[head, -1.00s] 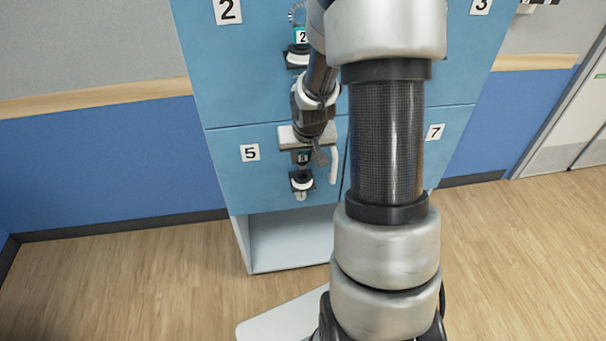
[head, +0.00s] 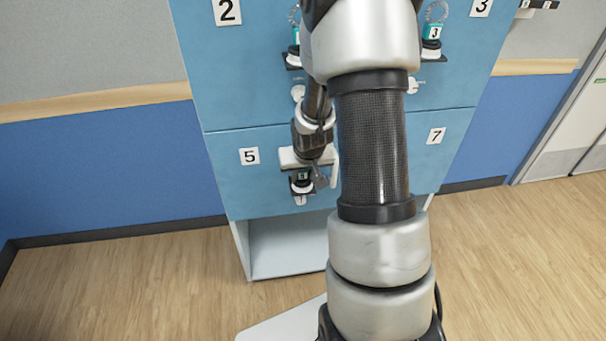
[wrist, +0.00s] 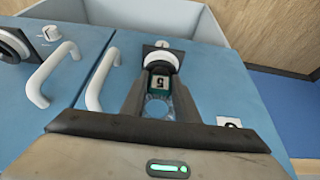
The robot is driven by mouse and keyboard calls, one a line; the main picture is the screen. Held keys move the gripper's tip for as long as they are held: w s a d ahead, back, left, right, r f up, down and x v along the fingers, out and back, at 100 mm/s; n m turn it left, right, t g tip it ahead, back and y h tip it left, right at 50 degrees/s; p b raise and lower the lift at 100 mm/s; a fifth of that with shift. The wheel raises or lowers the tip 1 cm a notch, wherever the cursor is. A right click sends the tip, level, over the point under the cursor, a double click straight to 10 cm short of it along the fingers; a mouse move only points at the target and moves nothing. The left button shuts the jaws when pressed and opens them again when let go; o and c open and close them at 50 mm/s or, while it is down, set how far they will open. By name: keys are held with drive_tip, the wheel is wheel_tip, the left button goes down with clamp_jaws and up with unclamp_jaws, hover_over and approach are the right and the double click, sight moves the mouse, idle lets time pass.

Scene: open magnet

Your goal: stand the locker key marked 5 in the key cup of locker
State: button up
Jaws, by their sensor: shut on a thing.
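My gripper (head: 304,166) is in front of the blue door of locker 5 (head: 265,195), right of its number plate. In the wrist view my gripper (wrist: 161,92) is shut on the locker key (wrist: 160,84), whose teal tag shows a 5. The key also shows below my gripper in the head view (head: 303,176). The key cup (wrist: 161,61), a white ring on a dark bracket, is directly at the key's lower end; it also shows in the head view (head: 301,188). The key looks upright. I cannot tell how deep it sits in the cup.
A white door handle (wrist: 102,80) stands close beside the cup. The door of locker 7 (head: 425,165) is to the right, partly behind my arm. A key marked 3 (head: 432,33) stands in its cup above. An open compartment (head: 285,245) is below locker 5.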

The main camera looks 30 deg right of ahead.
drive_tip(key=shift+s+f, duration=0.15)
drive_tip(key=shift+f, duration=0.15)
drive_tip(key=o, duration=1.1)
drive_tip(key=shift+f, duration=0.1)
drive_tip(key=shift+s+a, duration=0.1)
drive_tip(key=shift+a, duration=0.05)
drive_tip(key=shift+a+f, duration=0.1)
drive_tip(key=shift+r, duration=0.25)
drive_tip(key=d+p+v, duration=0.1)
drive_tip(key=p+v, duration=0.2)
drive_tip(key=v, duration=0.9)
drive_tip(key=shift+w+a+r, duration=0.25)
drive_tip(key=shift+r, duration=0.25)
drive_tip(key=shift+r, duration=0.15)
